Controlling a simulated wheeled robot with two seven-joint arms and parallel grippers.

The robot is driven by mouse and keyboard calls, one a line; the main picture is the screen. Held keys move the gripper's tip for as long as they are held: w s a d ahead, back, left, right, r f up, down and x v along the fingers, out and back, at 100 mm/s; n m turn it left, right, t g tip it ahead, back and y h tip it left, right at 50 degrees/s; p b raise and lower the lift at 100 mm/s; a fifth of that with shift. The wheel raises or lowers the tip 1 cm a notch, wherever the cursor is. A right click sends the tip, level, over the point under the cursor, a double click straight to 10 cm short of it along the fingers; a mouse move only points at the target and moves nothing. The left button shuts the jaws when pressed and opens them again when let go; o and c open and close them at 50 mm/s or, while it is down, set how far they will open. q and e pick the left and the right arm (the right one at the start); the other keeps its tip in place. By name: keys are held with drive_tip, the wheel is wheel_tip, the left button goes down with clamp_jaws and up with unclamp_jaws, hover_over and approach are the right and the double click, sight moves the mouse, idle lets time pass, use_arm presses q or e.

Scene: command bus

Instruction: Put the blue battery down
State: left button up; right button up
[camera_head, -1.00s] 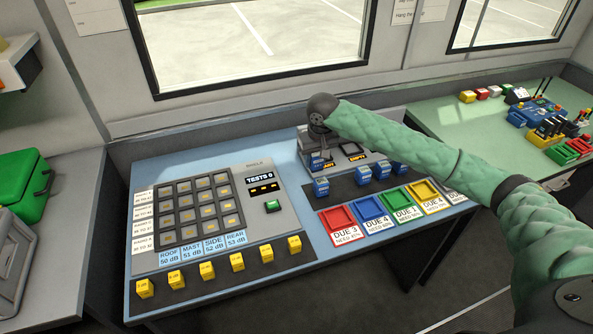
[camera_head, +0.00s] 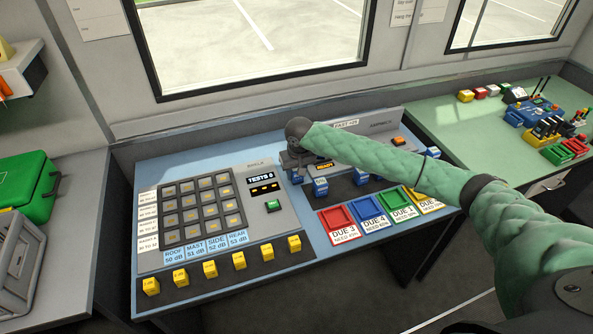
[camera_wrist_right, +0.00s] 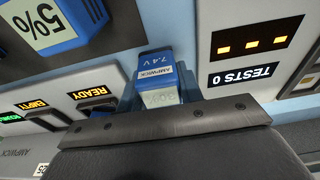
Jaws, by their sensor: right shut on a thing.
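My right gripper (camera_head: 295,168) is shut on a blue battery (camera_wrist_right: 157,68), held in the gap between the charger's left end and the TESTS display. In the right wrist view the battery shows a white AMPWICK label, "7.4 V" and a pale "30%" patch. In the head view only a small part of it (camera_head: 297,178) shows under the gripper. I cannot tell whether it touches the blue desk top (camera_head: 330,262). Another blue battery (camera_head: 320,187) stands just to the right; in the wrist view a battery marked 5% (camera_wrist_right: 48,30) is close by. My left gripper is out of view.
The charger panel (camera_head: 378,142) shows a READY display (camera_head: 323,166). More blue batteries (camera_head: 361,177) stand on the dark strip. Red (camera_head: 339,217), blue and green DUE trays line the front. The button panel (camera_head: 202,205) is left, with yellow blocks (camera_head: 181,280) before it.

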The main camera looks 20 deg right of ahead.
drive_tip(key=o, duration=1.1)
drive_tip(key=shift+f, duration=0.1)
drive_tip(key=shift+d, duration=0.1)
